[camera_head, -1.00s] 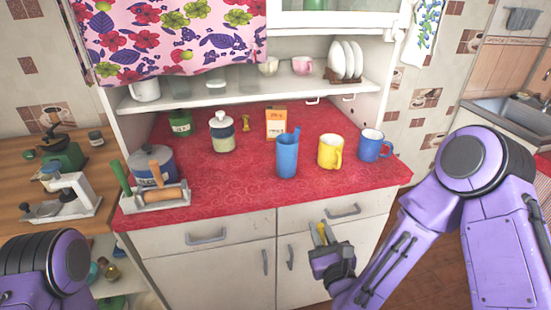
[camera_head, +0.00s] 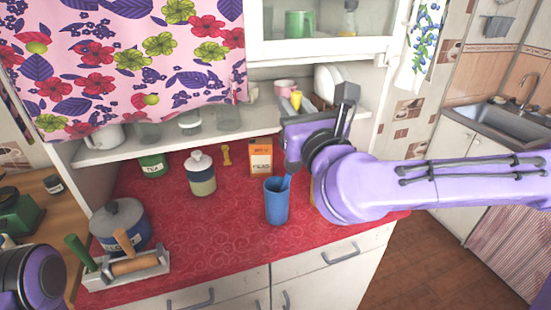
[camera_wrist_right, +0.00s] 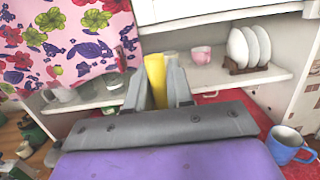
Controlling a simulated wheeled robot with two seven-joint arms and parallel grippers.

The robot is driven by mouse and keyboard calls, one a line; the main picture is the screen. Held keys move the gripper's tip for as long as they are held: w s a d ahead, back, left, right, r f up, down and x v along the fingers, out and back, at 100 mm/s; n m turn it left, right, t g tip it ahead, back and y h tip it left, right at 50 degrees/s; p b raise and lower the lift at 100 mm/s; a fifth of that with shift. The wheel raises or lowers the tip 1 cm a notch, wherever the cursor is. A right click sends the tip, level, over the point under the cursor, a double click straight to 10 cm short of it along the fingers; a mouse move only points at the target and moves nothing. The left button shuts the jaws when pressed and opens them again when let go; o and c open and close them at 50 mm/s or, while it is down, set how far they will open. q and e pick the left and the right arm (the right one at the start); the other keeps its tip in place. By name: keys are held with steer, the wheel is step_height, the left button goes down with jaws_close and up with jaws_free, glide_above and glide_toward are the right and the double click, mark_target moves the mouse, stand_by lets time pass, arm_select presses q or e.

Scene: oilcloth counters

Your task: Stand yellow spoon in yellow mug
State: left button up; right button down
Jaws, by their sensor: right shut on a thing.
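My right gripper (camera_head: 297,111) is raised above the counter, in front of the open shelf. It is shut on the yellow spoon (camera_head: 296,99), whose yellow end sticks up from the jaws. In the right wrist view the spoon (camera_wrist_right: 155,75) stands between the two grey fingers (camera_wrist_right: 159,90); its other end is hidden. The yellow mug is almost wholly hidden behind my right arm in the head view and does not show in the wrist view. My left gripper is not in view; only part of my left arm shows at lower left.
A blue tumbler (camera_head: 276,204) with a blue handle in it stands left of my right forearm. An orange-white carton (camera_head: 261,157) and a lidded jar (camera_head: 201,176) stand behind. A blue mug (camera_wrist_right: 286,146) shows in the wrist view.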

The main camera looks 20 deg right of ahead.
steer(key=w+a+f+p, duration=0.1)
steer(key=w+f+p, duration=0.2)
steer(key=w+f, duration=0.6)
step_height(320, 180, down, 2)
steer(key=shift+w+f, duration=0.1)
steer(key=shift+w, duration=0.2)
